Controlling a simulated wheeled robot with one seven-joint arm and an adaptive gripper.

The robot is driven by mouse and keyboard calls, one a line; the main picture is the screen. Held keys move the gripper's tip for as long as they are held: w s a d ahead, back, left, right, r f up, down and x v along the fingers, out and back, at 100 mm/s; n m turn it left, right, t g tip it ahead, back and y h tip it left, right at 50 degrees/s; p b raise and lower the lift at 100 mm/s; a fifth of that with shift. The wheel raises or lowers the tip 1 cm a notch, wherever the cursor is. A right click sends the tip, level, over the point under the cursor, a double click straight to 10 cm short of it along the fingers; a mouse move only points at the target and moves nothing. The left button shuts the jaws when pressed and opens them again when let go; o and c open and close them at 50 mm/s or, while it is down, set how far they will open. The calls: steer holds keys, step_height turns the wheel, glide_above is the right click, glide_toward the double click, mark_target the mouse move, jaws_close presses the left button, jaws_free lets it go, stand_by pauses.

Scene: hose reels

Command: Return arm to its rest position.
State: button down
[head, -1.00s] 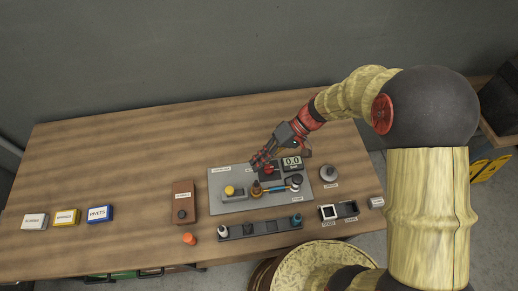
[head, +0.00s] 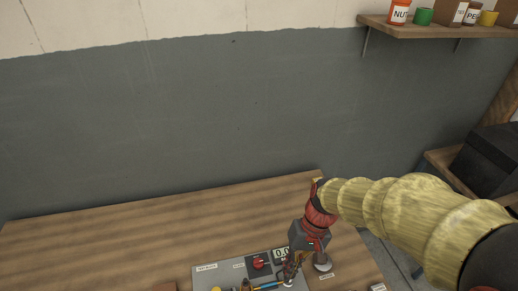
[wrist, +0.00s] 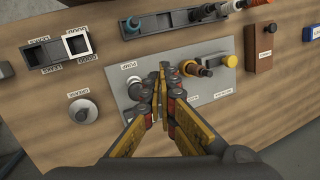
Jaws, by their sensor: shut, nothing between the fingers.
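My gripper (head: 291,267) is at the lower middle of the head view, over the right part of the grey panel (head: 207,281). In the wrist view my gripper (wrist: 163,75) has its fingers together with nothing between them, above the same panel (wrist: 215,92). The fingers hide part of the panel. My arm runs from the right edge of the head view down to the gripper. The red knob (head: 259,263) and the small display (head: 281,253) on the panel stand left of the gripper in the head view.
A dark rail (wrist: 185,18) and a brown box (wrist: 259,48) stand on the wooden table (head: 120,235). A shelf (head: 440,30) with cans hangs at the upper right. The table's back left is clear.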

steer(key=s+d+r+m+t+h+b, duration=0.1)
steer(key=s+d+r+t+h+b, duration=0.2)
steer(key=d+r+t+b, duration=0.3)
steer(key=s+d+r+t, duration=0.1)
steer(key=d+r+t, duration=0.1)
steer(key=d+r, duration=0.2)
steer(key=shift+w+d+v, duration=0.2)
steer(key=shift+w+v, duration=0.05)
steer(key=shift+v, duration=1.1)
